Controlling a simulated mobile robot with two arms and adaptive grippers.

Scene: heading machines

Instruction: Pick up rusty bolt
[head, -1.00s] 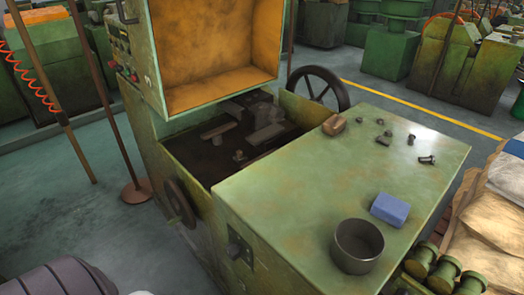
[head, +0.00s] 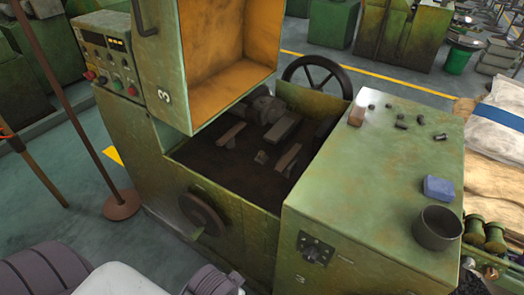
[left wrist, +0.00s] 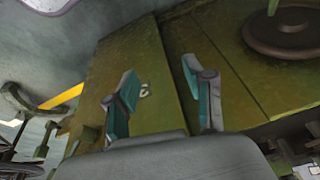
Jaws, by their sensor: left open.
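Several small dark bolts lie on the green machine top (head: 345,190). They include one bolt (head: 401,125) near the middle, one (head: 420,119) to its right, and one (head: 440,137) near the right edge. They are too small for me to tell which is rusty. In the left wrist view my left gripper (left wrist: 159,82) is open and empty, with teal pads on its fingers. It faces green machine panels marked with a pale number, and no bolt shows there. Neither gripper shows in the head view.
A brown block (head: 357,115), a blue block (head: 438,188) and a dark round cup (head: 437,228) stand on the machine top. The raised orange-lined cover (head: 225,50) and the open machine bay lie to the left. A handwheel (head: 203,214) sticks out of the front.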

